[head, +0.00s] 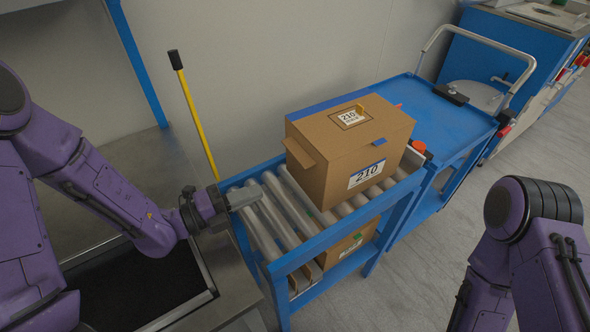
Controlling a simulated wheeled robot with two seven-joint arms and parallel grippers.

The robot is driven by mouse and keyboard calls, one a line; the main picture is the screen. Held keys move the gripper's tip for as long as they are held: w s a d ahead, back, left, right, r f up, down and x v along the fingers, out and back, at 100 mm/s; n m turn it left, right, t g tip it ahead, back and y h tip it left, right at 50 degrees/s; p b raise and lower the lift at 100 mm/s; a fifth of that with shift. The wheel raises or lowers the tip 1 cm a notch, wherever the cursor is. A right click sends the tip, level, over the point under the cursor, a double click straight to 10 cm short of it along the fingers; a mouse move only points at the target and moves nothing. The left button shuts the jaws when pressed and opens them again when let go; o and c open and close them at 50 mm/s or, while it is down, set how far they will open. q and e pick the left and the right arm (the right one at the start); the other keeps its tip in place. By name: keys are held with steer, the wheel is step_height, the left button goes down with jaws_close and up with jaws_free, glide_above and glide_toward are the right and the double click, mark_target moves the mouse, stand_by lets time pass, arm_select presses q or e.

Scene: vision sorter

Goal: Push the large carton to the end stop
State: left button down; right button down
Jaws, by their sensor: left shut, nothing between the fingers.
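The large carton (330,165) is brown, has labels reading 210 and stands upright on the roller conveyor (275,225). A flap sticks out on its left side. My left gripper (258,192) is shut and empty over the left end of the rollers, a short gap left of the carton. An orange-red piece (418,147) shows at the conveyor's far right end, beyond the carton; I cannot tell whether it is part of the end stop. My right arm is at the lower right, and its gripper is out of view.
A second carton (347,246) sits on the shelf under the rollers. A blue cart (405,100) with a metal handle stands behind the conveyor. A yellow lever (196,115) with a black grip rises at the conveyor's left end. A dark tray (140,290) lies lower left.

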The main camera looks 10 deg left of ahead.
mark_target(307, 171)
arm_select(q)
steer(key=p+x, duration=0.2)
steer(key=x, duration=0.9)
steer(key=shift+w+d, duration=0.1)
steer(key=shift+f, duration=0.1)
